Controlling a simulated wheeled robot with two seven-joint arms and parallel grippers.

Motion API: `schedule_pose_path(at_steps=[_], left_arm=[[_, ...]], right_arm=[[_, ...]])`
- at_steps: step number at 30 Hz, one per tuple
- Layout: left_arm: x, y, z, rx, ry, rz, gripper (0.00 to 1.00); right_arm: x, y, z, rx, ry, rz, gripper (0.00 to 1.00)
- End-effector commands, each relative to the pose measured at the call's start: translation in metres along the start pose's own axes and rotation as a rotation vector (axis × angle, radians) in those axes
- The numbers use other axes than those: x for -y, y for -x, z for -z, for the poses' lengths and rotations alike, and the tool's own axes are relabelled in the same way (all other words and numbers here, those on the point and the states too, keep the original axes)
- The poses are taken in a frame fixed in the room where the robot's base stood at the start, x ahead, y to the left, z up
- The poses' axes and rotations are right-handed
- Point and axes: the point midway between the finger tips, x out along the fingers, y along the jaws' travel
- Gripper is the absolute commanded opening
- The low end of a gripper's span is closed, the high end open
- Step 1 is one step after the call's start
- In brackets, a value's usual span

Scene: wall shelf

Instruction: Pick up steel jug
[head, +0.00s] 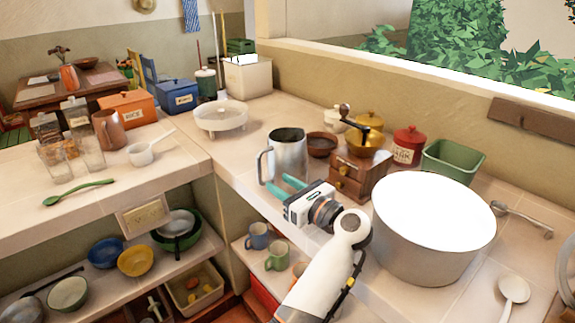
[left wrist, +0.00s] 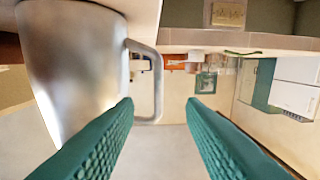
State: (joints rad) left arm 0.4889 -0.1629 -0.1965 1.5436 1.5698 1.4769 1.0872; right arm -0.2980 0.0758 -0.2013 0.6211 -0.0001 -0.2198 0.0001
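The steel jug (head: 290,155) stands upright on the counter with its handle at its left side. My left gripper (head: 282,187) is just in front of the jug's lower part, its teal fingers pointing at the jug and handle. In the left wrist view the jug's body (left wrist: 72,65) fills the left side, and its handle (left wrist: 158,85) shows in the gap between the fingertips (left wrist: 160,104). The fingers are wide apart with nothing gripped. I cannot tell whether the handle lies between the fingers or beyond them. My right gripper is not in view.
A large pale pot (head: 425,255) stands right of my left arm. A wooden coffee grinder (head: 358,178) and a brown bowl (head: 322,146) are right of the jug. A white round dish (head: 222,122) stands behind left. Counter left of the jug is clear.

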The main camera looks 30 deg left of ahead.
Motion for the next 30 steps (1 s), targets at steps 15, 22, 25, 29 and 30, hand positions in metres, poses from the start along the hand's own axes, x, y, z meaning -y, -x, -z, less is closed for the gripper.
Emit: schedule_pose_path(at_steps=[15, 22, 25, 29, 30], left_arm=[[0.000, -0.067, 0.004, -0.006, -0.004, 0.003, 0.37], [-0.003, -0.101, 0.004, -0.007, -0.005, 0.003, 0.37], [-0.003, -0.108, 0.003, -0.005, -0.003, 0.001, 0.37], [-0.003, -0.110, 0.002, -0.004, -0.002, 0.001, 0.37], [-0.003, -0.110, 0.002, -0.003, -0.002, 0.001, 0.37]], right_arm=[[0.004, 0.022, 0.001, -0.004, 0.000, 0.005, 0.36], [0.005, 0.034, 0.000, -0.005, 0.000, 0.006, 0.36], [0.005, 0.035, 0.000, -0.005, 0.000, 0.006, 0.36], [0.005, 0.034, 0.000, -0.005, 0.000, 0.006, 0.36], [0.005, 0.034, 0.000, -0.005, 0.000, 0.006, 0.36]])
